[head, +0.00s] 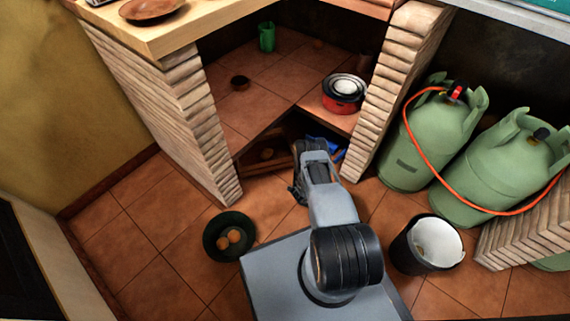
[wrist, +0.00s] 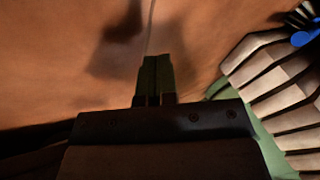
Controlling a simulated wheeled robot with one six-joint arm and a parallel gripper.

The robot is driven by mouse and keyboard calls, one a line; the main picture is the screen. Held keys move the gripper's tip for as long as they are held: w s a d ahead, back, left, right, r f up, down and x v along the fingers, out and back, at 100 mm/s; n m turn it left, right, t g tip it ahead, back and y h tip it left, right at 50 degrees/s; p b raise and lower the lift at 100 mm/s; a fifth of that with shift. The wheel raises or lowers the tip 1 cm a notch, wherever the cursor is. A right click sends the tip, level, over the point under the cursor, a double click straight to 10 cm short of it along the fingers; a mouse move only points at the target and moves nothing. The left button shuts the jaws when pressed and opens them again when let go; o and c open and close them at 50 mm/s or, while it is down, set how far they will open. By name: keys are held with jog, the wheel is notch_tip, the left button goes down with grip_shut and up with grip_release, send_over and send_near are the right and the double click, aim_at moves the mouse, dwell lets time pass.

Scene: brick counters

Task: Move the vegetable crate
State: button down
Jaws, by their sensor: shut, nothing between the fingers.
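A brown wooden crate (head: 266,158) sits in the dark space under the low tiled shelf, left of my arm in the head view. A round brownish item shows in it; the rest of its contents are too dark to tell. Its right part is hidden in shadow and behind my arm. My gripper (head: 299,196) points down over the floor in front of the shelf, apart from the crate. In the wrist view my gripper (wrist: 155,62) has its fingers together, with nothing between them, over the tiled floor. I do not make out the crate in the wrist view.
Brick pillars (head: 205,130) flank the shelf. A blue item (head: 322,145) lies beneath it, behind my arm. A dark bowl of eggs (head: 216,252) stands on the floor at left, a black bucket (head: 405,255) and green gas bottles (head: 405,165) at right. Floor at far left is clear.

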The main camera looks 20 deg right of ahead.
jog(key=d+t+h, duration=0.1)
jog(key=w+n+t+h, duration=0.1)
jog(key=shift+w+d+t, duration=0.3)
jog(key=shift+d, duration=0.1)
jog(key=w+t, duration=0.1)
jog(key=w+r+n+t, duration=0.1)
jog(key=t, duration=0.1)
jog(key=w+a+r+t+h, duration=0.1)
jog(key=w+t, duration=0.1)
jog(key=shift+a+n, duration=0.1)
jog(key=shift+n, duration=0.3)
jog(key=w+a+r+n+t+y, duration=0.2)
jog(key=a+r+t+y, duration=0.2)
jog(key=a+t, duration=0.35)
jog(key=b, duration=0.5)
send_near(285, 158)
jog(key=w+d, duration=0.3)
jog(key=d, duration=0.1)
jog(key=w, duration=0.1)
jog(key=a, duration=0.1)
jog(key=w, duration=0.1)
jog(key=shift+w+a+f+t+b, duration=0.25)
jog(key=shift+w+f+t+b, duration=0.1)
jog(key=shift+b, duration=0.05)
jog(key=shift+w+a+r, duration=0.1)
jog(key=shift+w+a, duration=0.2)
jog(key=shift+w, duration=0.25)
